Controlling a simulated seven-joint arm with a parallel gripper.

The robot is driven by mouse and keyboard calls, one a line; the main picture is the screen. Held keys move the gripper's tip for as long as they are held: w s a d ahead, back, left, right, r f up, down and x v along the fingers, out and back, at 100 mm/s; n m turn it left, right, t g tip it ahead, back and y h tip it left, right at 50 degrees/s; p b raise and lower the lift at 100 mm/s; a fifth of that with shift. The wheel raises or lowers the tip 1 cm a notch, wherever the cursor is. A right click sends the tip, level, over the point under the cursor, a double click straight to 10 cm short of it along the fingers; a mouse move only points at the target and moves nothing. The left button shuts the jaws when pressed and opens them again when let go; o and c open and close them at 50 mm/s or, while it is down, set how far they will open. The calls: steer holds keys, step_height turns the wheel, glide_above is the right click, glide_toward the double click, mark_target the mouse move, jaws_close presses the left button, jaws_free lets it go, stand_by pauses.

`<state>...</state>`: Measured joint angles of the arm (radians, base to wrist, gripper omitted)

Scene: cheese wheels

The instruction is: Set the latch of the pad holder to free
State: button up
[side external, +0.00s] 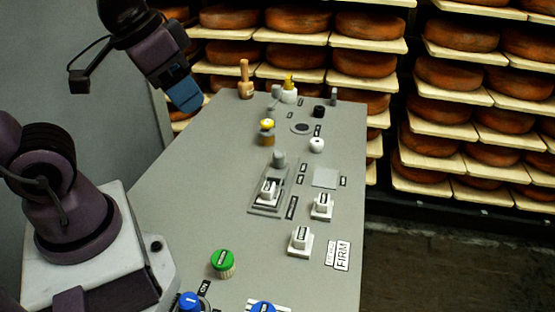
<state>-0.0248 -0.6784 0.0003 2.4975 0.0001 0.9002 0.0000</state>
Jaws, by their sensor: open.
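My gripper (188,103), at the end of my purple arm with blue jaws, hangs over the far left of the grey panel (190,180), well apart from the controls. It is open with nothing seen in it. A grey sliding fixture (268,205) with a white block (268,190) and a grey knob (279,158) stands mid-panel; it may be the pad holder with its latch, but I cannot tell. Small labels beside it are too small to read. White blocks on bases stand nearby, one at the right (321,205) and one lower (299,240).
A green knob (222,262) and blue knobs (263,307) are in front. A sign reading FIRM (342,255) lies at the right. Cheese shelves (460,75) stand behind.

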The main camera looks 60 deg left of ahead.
steer(key=w+a+f+n+g, duration=0.2)
steer(key=w+a+f+g, duration=0.3)
steer(key=w, duration=0.5)
glide_toward(279, 153)
step_height(279, 153, down, 11)
steer(key=shift+s+f, duration=0.1)
